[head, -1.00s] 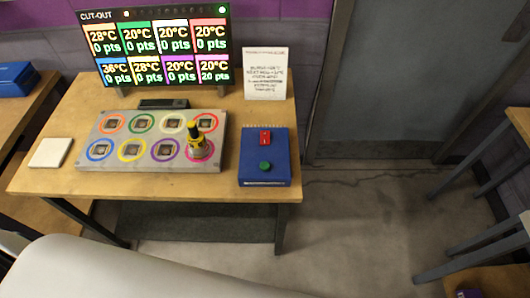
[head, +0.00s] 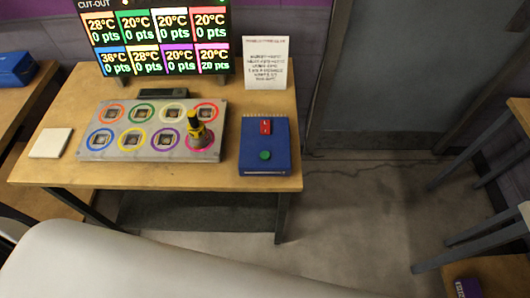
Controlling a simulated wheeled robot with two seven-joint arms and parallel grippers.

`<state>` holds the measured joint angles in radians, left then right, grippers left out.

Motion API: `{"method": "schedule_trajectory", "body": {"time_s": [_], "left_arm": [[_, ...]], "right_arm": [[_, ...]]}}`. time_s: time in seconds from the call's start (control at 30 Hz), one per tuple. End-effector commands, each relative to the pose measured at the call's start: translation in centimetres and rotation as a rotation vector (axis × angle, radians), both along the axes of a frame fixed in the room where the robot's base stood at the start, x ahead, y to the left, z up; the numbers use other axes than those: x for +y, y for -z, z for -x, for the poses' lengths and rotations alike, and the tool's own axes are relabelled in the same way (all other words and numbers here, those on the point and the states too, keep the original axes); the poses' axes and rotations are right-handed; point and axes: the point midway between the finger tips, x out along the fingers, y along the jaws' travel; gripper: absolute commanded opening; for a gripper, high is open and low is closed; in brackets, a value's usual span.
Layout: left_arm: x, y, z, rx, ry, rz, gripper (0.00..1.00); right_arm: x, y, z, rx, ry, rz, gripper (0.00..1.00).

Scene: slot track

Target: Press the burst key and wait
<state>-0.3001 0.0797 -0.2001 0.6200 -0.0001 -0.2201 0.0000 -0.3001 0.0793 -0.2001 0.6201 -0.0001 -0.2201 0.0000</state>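A blue box (head: 265,146) stands at the right of the wooden table. On its top are a red switch (head: 265,126) and, nearer me, a round green button (head: 264,155). Which one is the burst key I cannot tell. A grey slot board (head: 151,131) with coloured rings lies left of it. A yellow and black tool (head: 196,128) stands upright in the near right ring. Neither gripper is in view.
A white printed card (head: 266,62) stands at the back right of the table (head: 105,172). A white square pad (head: 50,143) lies at the left. A dark flat device (head: 162,93) lies behind the board. Other tables stand left and right; the floor between is clear.

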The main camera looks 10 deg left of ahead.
Motion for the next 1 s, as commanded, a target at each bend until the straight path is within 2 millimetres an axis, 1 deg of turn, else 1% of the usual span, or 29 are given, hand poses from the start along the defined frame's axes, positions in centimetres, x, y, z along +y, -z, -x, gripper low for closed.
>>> {"method": "schedule_trajectory", "body": {"time_s": [0.03,0.07,0.4,0.47,0.5,1.0], "left_arm": [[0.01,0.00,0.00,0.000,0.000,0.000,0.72],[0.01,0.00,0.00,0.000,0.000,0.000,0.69],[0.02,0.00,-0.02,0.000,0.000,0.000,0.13],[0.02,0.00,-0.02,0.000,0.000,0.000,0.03],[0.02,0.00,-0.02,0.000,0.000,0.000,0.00],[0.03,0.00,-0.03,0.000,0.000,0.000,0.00]], "right_arm": [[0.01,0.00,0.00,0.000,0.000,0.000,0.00],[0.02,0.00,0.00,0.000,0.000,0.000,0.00],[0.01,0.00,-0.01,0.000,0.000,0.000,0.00],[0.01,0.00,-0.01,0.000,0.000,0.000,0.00],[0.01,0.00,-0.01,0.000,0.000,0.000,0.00],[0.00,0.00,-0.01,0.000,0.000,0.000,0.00]]}}
